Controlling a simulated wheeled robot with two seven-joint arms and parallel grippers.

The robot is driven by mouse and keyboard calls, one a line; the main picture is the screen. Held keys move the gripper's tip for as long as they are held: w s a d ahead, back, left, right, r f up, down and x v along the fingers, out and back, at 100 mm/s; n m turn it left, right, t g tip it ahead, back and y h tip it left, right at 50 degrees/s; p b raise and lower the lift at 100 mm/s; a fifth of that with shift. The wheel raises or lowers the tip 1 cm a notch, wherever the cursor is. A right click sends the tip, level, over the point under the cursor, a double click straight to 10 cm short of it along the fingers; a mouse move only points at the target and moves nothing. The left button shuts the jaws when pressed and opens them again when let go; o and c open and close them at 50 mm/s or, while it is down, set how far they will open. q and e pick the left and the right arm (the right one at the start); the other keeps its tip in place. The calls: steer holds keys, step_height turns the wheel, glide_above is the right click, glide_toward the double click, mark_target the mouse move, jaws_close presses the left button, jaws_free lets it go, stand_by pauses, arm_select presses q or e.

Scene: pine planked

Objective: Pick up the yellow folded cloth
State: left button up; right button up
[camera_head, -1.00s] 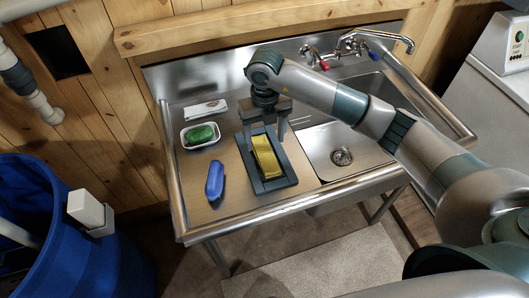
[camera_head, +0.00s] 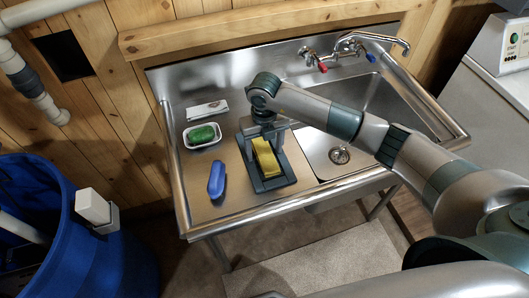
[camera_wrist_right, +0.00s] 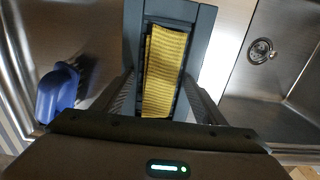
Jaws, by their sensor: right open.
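The yellow folded cloth (camera_head: 266,160) lies in a dark grey tray (camera_head: 273,184) on the steel counter, left of the sink basin. My right gripper (camera_head: 265,146) is directly over the cloth, pointing down, and hides its far end in the head view. In the right wrist view the cloth (camera_wrist_right: 164,70) runs lengthwise between the two fingers of my right gripper (camera_wrist_right: 168,100). The fingers stand apart, one on each side of the cloth. I cannot tell whether they touch it. My left gripper is not in view.
A blue object (camera_head: 216,179) lies left of the tray. A white dish with a green item (camera_head: 202,134) and a pale flat packet (camera_head: 207,110) are behind it. The sink basin with its drain (camera_head: 340,155) is to the right. The tray's raised rim surrounds the cloth.

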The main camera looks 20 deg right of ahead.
mark_target(267, 152)
steer(key=shift+s+f, duration=0.2)
steer(key=shift+f, duration=0.2)
steer(key=shift+c, duration=0.6)
steer(key=shift+s+f, duration=0.1)
steer(key=c, duration=1)
steer(key=shift+w+r+b, duration=0.2)
steer(key=shift+r+b, duration=0.25)
steer(key=shift+b, duration=0.05)
steer(key=r+b, duration=0.2)
steer(key=r, duration=0.1)
steer(key=shift+s+d+r, duration=0.15)
steer(key=shift+d+r, duration=0.1)
steer(key=shift+d, duration=0.1)
steer(key=shift+c, duration=0.2)
steer(key=s+d+r+b, duration=0.3)
steer(key=s+d+r, duration=0.4)
steer(key=s, duration=0.1)
steer(key=shift+d+b, duration=0.15)
steer(key=shift+b, duration=0.25)
